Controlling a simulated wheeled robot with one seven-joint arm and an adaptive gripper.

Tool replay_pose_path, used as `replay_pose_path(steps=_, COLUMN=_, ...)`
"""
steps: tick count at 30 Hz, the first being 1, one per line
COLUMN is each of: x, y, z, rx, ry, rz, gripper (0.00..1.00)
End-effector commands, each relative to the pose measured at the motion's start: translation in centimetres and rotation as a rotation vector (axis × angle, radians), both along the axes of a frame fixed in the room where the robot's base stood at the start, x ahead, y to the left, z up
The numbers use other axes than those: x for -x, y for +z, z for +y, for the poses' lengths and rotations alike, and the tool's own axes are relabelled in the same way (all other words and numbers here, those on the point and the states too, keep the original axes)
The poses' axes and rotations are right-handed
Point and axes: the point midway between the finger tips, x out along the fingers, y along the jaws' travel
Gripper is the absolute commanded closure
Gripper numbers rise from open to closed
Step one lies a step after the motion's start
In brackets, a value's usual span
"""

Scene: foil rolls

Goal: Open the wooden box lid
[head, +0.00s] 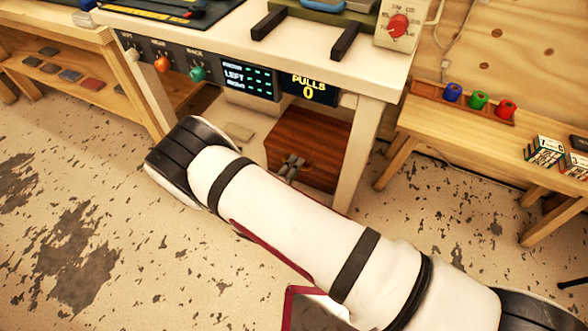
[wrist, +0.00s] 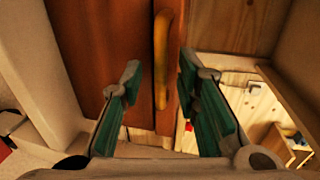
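The reddish-brown wooden box (head: 318,135) sits on the floor under the white workbench. Its lower front is partly hidden behind my arm. In the wrist view a reddish-brown panel of the box (wrist: 112,35) fills the middle, with a light-brown bar handle (wrist: 161,62) on it. My gripper (wrist: 160,88) is open, one green-padded finger on each side of the handle, with gaps showing on both sides. In the head view my gripper (head: 290,168) is small, in front of the box. Whether the lid is open at all, I cannot tell.
The white workbench (head: 335,55) stands over the box, with a leg (head: 360,150) close on its right. The worn floor in front is open.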

Motion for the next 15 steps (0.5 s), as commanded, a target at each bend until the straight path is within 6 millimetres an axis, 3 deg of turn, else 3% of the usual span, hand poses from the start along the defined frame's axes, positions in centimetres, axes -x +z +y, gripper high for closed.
replay_pose_path(steps=9, x=-0.33, y=-0.02, z=-0.11, rx=0.0, ry=0.0, rz=0.0, gripper=0.71)
replay_pose_path(steps=10, x=-0.33, y=-0.02, z=-0.11, rx=0.0, ry=0.0, rz=0.0, gripper=0.73)
replay_pose_path(steps=13, x=-0.32, y=-0.02, z=-0.1, rx=0.0, ry=0.0, rz=0.0, gripper=0.96)
replay_pose_path(steps=15, x=-0.31, y=-0.02, z=-0.1, rx=0.0, ry=0.0, rz=0.0, gripper=1.0)
